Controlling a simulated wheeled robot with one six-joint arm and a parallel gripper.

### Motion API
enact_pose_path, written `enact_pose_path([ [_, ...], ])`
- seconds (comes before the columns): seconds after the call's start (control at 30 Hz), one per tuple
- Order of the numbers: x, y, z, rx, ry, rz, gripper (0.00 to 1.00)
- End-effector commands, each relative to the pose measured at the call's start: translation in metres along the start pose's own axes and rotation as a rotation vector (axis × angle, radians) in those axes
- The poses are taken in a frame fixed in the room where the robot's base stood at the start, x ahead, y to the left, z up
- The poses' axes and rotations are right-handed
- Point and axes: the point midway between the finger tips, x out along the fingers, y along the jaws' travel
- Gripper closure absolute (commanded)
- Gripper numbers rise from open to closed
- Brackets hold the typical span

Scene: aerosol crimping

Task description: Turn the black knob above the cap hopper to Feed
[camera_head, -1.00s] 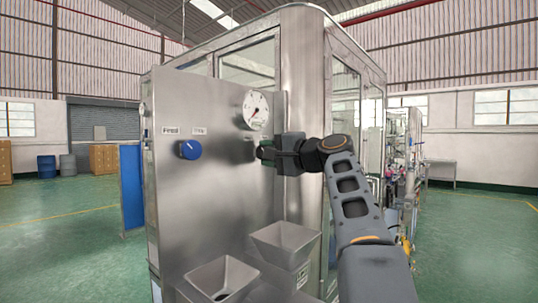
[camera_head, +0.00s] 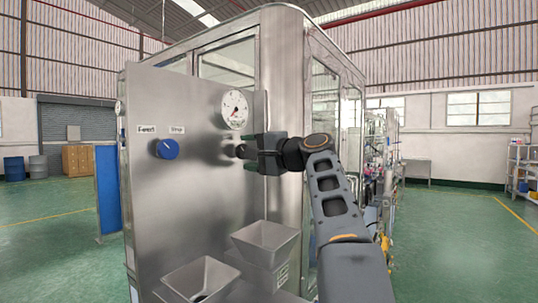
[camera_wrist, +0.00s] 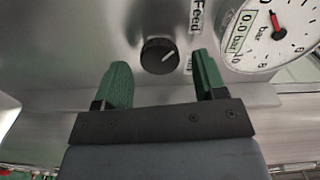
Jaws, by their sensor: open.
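The black knob (camera_wrist: 160,56) sits on the steel panel in the wrist view, a round dial with a white pointer mark aimed to the upper right of that picture. The "Feed" label (camera_wrist: 196,15) is at the upper right of the knob. A second label is partly hidden by the right finger. My gripper (camera_wrist: 162,78) is open, its green fingers either side of the knob's lower picture area, with no contact visible. In the head view my gripper (camera_head: 240,152) is close to the panel below the gauge and largely hides the black knob.
A blue knob (camera_head: 166,148) is on the panel's left under two labels. A pressure gauge (camera_head: 235,109) is above my gripper; it also shows in the wrist view (camera_wrist: 270,35). Two steel hoppers, front (camera_head: 197,282) and rear (camera_head: 265,243), stick out below. Green floor is open on the right.

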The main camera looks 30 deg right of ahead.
Motion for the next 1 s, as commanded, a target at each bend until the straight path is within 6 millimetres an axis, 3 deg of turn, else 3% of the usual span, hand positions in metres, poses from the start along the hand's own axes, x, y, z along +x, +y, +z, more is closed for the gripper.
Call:
enact_pose_path([
  [0.4,-0.082,0.002,0.000,-0.002,0.006,0.000,0.35],
  [0.6,-0.112,0.001,0.000,-0.001,0.005,0.000,0.35],
  [0.8,-0.128,0.000,0.001,-0.001,0.002,0.000,0.35],
  [1.0,-0.131,0.000,0.001,-0.001,0.000,0.000,0.35],
])
